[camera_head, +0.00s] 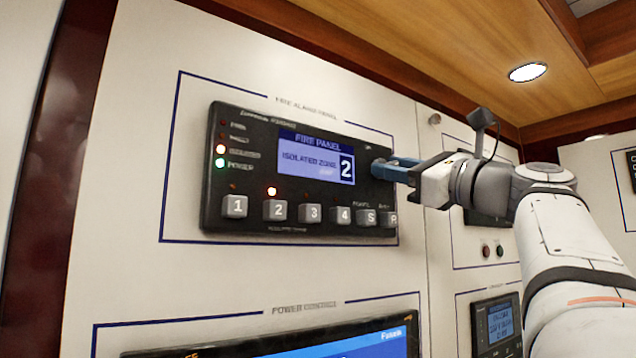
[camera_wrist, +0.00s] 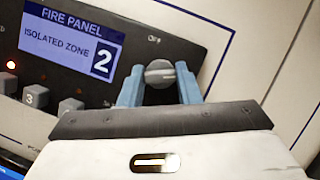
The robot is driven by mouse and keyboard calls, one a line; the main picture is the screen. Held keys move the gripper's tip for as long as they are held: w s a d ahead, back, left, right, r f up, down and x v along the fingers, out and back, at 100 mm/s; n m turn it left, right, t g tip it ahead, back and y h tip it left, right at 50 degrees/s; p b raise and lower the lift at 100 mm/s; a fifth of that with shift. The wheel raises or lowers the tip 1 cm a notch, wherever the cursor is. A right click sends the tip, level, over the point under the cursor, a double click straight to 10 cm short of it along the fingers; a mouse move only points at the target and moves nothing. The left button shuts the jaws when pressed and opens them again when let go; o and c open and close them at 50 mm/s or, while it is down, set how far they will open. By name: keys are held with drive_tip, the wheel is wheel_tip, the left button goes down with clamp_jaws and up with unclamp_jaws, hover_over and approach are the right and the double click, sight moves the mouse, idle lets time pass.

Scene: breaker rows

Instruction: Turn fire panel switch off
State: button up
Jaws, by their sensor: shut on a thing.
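The fire panel (camera_head: 240,190) is a black unit on the white wall. Its screen (camera_head: 316,160) reads "FIRE PANEL", "ISOLATED ZONE" and a large 2. The switch is a grey round knob (camera_wrist: 159,73) right of the screen, best seen in the wrist view. In the head view it is mostly hidden by my gripper (camera_head: 385,168). In the wrist view the two blue fingers of my gripper (camera_wrist: 160,84) stand on either side of the knob and are shut on it. An "OFF" style label above the knob is too blurred to read surely.
Grey numbered buttons (camera_head: 278,210) line the panel's lower edge, with lit indicator lamps (camera_head: 220,155) at its left. A power controls screen (camera_head: 330,345) is below. Another panel with a display (camera_head: 497,325) is at the lower right.

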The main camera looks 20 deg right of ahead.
drive_tip(key=n+g, duration=0.2)
drive_tip(key=n, duration=0.3)
drive_tip(key=n+g, duration=0.2)
drive_tip(key=n, duration=0.3)
drive_tip(key=n+g+y+p, duration=0.1)
drive_tip(key=n, duration=0.4)
drive_tip(key=shift+d+r+g, duration=0.15)
drive_tip(key=shift+r+g, duration=0.1)
drive_tip(key=shift+g, duration=0.15)
drive_tip(key=o, duration=1)
drive_tip(key=shift+c, duration=0.2)
drive_tip(key=v, duration=0.7)
drive_tip(key=shift+s+d, duration=0.25)
drive_tip(key=shift+s, duration=0.05)
